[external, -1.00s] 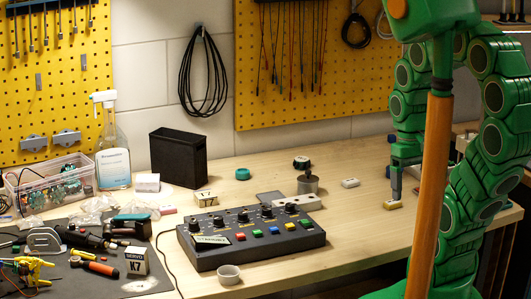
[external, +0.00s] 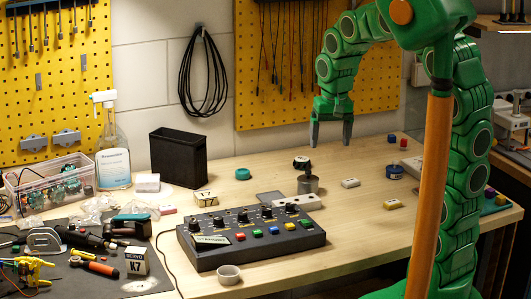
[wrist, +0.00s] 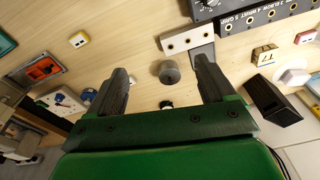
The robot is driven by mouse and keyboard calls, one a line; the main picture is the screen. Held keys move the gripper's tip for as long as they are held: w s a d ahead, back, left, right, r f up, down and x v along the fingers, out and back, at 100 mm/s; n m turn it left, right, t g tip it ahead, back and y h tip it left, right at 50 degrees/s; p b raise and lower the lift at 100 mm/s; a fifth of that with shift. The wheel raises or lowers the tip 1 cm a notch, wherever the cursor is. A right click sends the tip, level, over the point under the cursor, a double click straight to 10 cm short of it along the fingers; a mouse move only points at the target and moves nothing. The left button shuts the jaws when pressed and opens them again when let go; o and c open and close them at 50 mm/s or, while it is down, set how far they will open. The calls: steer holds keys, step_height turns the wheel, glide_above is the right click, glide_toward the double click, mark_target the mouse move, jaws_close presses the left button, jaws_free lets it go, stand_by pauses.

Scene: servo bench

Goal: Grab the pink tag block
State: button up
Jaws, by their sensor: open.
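A small pale block with a pinkish-red tag (external: 168,210) lies on the bench behind the left end of the control box. It also shows near the right edge of the wrist view (wrist: 305,36). My gripper (external: 331,144) is open and empty, raised above the back of the bench, well to the right of that block. In the wrist view its two fingers (wrist: 163,75) point down at the bench, with a grey metal cylinder between them in the picture. A yellow block (external: 393,204) and a white block (external: 350,182) lie apart on the right.
The control box (external: 250,236) with knobs stands mid-bench. A grey metal cylinder (external: 308,184) and a white strip with holes (external: 297,202) lie behind it. The back middle is fairly clear.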

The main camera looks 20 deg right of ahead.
steer(key=w+a+f, duration=0.2)
steer(key=w+a, duration=0.5)
steer(key=w, duration=0.1)
steer(key=n+t, duration=0.2)
steer(key=t, duration=0.1)
glide_toward(167, 207)
steer(key=shift+x, duration=4)
steer(key=shift+s, duration=0.15)
steer(key=c, duration=1.1)
